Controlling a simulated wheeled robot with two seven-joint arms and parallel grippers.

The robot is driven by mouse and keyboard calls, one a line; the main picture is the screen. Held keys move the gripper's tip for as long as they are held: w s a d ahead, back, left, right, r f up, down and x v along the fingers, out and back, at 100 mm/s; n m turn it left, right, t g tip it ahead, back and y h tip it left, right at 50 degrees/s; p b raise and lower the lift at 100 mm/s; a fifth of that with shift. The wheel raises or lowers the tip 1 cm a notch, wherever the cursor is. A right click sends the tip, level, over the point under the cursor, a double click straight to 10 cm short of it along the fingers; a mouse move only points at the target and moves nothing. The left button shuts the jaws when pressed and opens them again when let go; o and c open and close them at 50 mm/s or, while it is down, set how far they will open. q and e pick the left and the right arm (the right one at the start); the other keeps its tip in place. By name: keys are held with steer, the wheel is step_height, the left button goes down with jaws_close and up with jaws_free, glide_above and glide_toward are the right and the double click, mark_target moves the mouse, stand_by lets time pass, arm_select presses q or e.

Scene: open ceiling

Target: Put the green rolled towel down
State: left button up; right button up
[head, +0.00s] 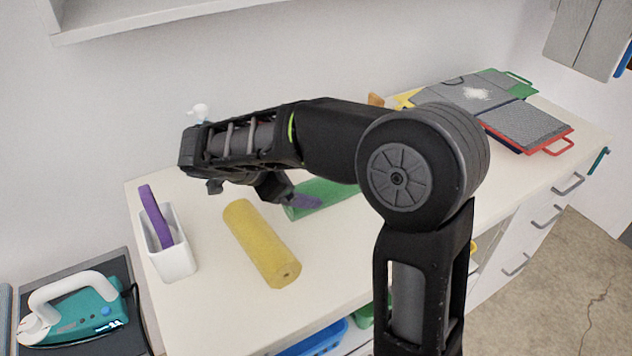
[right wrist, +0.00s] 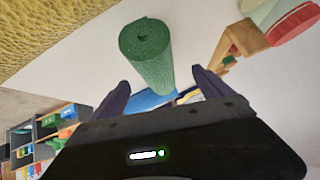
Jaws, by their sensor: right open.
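The green rolled towel (head: 334,194) lies on the white counter behind and to the right of the yellow roll, partly hidden by my right arm. In the right wrist view the green rolled towel (right wrist: 148,54) shows its round end and part of its length between the two finger lines. My right gripper (head: 306,201) is low over the counter at the towel, with one purple fingertip in front of it. In the right wrist view the gripper (right wrist: 163,85) has its purple fingers wide apart, with gaps to the towel on both sides. My left gripper is out of view.
A yellow roll (head: 262,243) lies just left of the gripper. A white holder (head: 169,255) with a purple item stands at the left. Grey boards (head: 525,122) lie at the right end. An iron (head: 85,305) sits lower left. The counter's front middle is bare.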

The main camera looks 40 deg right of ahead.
mark_target(311, 185)
steer(key=shift+s, duration=0.2)
steer(key=shift+x, duration=1.3)
steer(key=shift+d+f+p, duration=0.2)
steer(key=shift+d+p, duration=0.2)
steer(key=shift+p, duration=0.15)
steer(key=p+x, duration=0.1)
steer(key=x, duration=0.2)
steer(key=shift+s+d+f, duration=0.1)
steer(key=shift+d+f, duration=0.05)
steer(key=shift+d, duration=0.15)
steer(key=shift+d+f, duration=0.2)
steer(key=shift+f, duration=0.15)
steer(key=shift+c, duration=0.6)
